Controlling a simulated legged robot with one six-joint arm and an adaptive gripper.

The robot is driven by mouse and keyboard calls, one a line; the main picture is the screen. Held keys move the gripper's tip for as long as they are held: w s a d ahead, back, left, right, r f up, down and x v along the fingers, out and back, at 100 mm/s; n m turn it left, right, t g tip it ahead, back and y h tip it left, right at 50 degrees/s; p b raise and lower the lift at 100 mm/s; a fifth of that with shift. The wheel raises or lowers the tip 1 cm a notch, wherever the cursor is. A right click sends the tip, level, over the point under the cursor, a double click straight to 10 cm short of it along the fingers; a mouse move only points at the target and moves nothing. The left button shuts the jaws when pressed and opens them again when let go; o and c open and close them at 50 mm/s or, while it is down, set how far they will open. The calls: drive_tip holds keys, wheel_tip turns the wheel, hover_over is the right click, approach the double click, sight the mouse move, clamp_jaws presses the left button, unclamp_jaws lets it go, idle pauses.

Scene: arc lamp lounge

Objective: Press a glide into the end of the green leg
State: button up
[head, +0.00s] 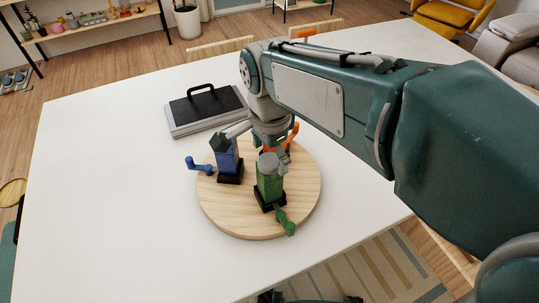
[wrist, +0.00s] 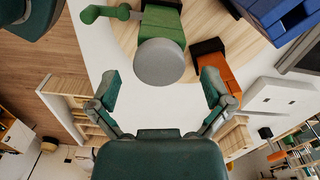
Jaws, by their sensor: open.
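The green leg (head: 270,183) stands upright on the round wooden board, with a black base at its foot. A grey round disc (head: 268,160), which looks like the glide, covers its upper end; how deep it sits I cannot tell. In the wrist view the disc (wrist: 159,62) hides the end of the green leg (wrist: 163,22). My gripper (wrist: 160,82) is open and empty, its two fingers spread wide on either side of the disc's line and apart from it. In the head view my gripper (head: 256,145) is just behind the disc, partly hidden by my arm.
The round board (head: 225,213) also holds a blue block (head: 228,160) close at the left and an orange block (wrist: 217,72) behind, mostly hidden by my wrist. A green crank-shaped piece (head: 285,220) juts forward. A grey case (head: 207,110) lies behind. The white table (head: 100,200) is clear at left.

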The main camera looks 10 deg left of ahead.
sight(269, 160)
wheel_tip(269, 160, up, 11)
idle(0.3)
drive_tip(key=shift+f, duration=0.1)
